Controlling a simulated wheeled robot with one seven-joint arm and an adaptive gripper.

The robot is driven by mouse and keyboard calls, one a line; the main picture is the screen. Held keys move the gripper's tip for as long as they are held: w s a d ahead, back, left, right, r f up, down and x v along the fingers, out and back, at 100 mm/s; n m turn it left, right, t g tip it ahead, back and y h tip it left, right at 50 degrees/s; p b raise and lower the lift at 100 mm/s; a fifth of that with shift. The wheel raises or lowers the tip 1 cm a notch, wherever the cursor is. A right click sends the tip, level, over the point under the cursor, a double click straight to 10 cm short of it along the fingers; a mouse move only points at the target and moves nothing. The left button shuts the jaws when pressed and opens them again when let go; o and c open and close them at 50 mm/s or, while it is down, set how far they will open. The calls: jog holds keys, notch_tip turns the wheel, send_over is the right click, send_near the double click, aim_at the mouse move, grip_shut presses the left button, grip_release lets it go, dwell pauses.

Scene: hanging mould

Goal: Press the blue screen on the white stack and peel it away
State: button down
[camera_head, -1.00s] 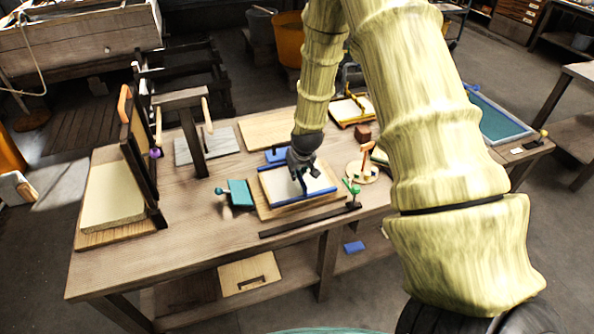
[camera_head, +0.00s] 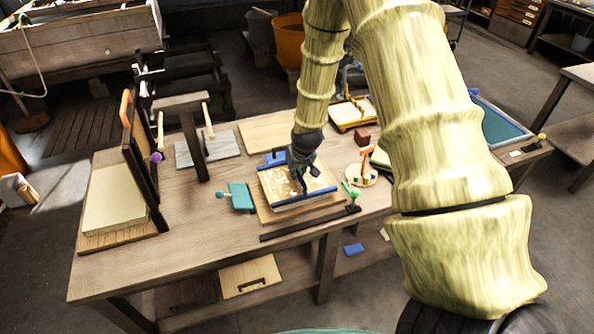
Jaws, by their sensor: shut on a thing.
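The blue-framed screen (camera_head: 313,201) is on a wooden board (camera_head: 268,214) in the middle of the bench. Its inside shows tan with whitish patches. My gripper (camera_head: 304,181) is over the screen, pointing down, shut on a blue part that stands up inside the frame. The gripper hides much of this part and the far side of the screen. A pale stack (camera_head: 112,205) lies on a board at the left end of the bench, beside a dark upright frame. I cannot tell whether another white stack lies under the screen.
A teal block with a knob (camera_head: 240,197) lies left of the screen. A dark bar (camera_head: 300,226) lies along the front. A round stand with an orange-topped piece (camera_head: 363,174) is to the right. The front left bench top (camera_head: 190,240) is clear.

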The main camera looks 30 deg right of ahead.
jog(key=shift+r, duration=0.25)
jog(key=shift+r+p, duration=2.4)
jog(key=shift+r, duration=1.1)
jog(key=shift+f, duration=0.1)
